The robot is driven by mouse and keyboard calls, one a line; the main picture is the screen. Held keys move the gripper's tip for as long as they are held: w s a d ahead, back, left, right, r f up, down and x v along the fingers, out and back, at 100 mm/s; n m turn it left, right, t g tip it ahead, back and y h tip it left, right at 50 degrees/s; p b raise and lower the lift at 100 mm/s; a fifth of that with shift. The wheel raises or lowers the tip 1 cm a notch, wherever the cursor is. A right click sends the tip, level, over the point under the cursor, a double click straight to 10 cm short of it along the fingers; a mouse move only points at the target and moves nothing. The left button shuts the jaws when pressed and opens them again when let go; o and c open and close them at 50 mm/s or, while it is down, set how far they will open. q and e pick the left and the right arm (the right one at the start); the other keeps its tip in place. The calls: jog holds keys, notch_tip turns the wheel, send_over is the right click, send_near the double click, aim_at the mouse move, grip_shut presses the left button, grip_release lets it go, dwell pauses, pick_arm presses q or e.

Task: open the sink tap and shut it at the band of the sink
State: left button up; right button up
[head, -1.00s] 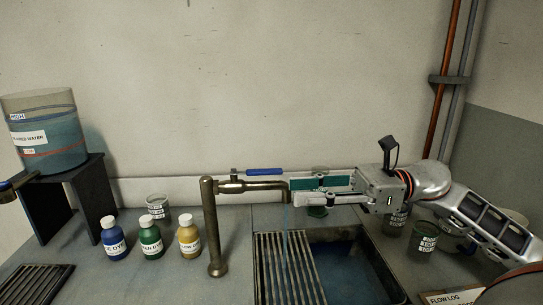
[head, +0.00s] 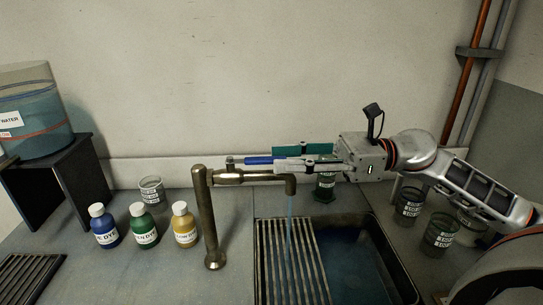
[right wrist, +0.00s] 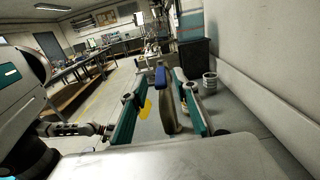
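The brass tap (head: 208,225) stands behind the sink's left side, its spout reaching right. Its blue lever (head: 262,160) lies along the spout. A thin blue stream (head: 290,232) falls from the spout into the sink (head: 376,228), over the slatted rack. Bluish water (head: 350,262) shows at the bottom; I cannot make out the band. My right gripper (head: 277,158) comes from the right, fingers at the lever's right end. In the right wrist view the blue lever (right wrist: 160,76) sits between its teal fingers, with gaps on both sides. My left gripper is not in view.
Blue (head: 104,229), green (head: 143,228) and yellow (head: 185,227) dye bottles stand left of the tap, with a beaker (head: 151,190) behind. A water tank (head: 38,115) sits on a black stand. Labelled cups (head: 440,238) stand right of the sink. The wall is close behind the tap.

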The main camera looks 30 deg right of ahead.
aim_at(271, 158)
jog(key=shift+p+x, duration=0.3)
jog(key=shift+x, duration=1.35)
grip_shut()
